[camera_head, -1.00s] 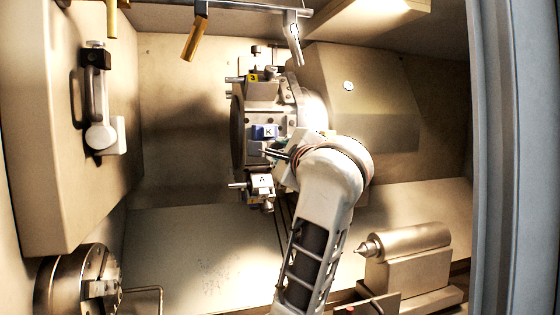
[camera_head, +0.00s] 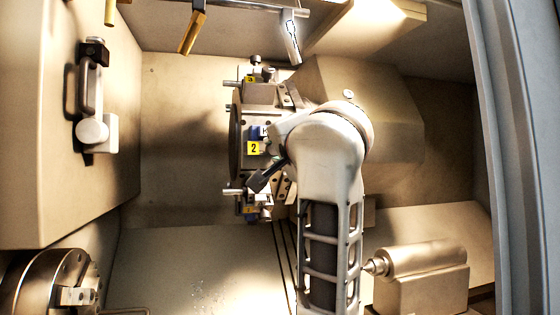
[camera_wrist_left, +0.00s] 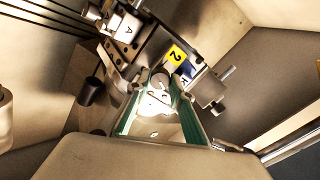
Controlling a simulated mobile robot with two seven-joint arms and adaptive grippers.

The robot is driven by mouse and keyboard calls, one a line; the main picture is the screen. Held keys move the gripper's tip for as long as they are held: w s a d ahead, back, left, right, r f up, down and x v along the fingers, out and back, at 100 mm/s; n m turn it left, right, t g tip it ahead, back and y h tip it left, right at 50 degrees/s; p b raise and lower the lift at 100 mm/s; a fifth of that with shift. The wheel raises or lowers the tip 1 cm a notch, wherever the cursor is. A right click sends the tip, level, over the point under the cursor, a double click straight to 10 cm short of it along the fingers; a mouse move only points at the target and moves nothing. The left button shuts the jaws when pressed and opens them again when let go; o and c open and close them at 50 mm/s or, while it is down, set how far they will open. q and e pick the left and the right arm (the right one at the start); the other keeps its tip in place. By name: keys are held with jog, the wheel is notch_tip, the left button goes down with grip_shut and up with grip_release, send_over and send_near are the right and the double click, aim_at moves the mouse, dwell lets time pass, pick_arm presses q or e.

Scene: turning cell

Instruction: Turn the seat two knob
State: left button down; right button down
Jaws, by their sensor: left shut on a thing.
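The round grey turret (camera_head: 238,145) stands at the back, with a yellow plate marked 2 (camera_head: 254,148) on its near face. In the left wrist view the yellow 2 plate (camera_wrist_left: 177,54) sits just beyond the seat two knob (camera_wrist_left: 157,79), a short grey cylinder. My left gripper (camera_wrist_left: 158,90) has its green-edged fingers on both sides of this knob and is shut on it. In the head view my left gripper (camera_head: 266,176) reaches the turret just below the 2 plate; the knob is hidden there. My right gripper is not in view.
Tool holders (camera_head: 265,214) stick out around the turret. A tailstock (camera_head: 420,266) stands lower right, a chuck (camera_head: 45,285) lower left.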

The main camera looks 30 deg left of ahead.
pick_arm(q)
jog(key=shift+n+b, duration=1.25)
jog(key=shift+n, duration=1.55)
jog(key=c, duration=1.8)
grip_release()
notch_tip(320, 180, up, 10)
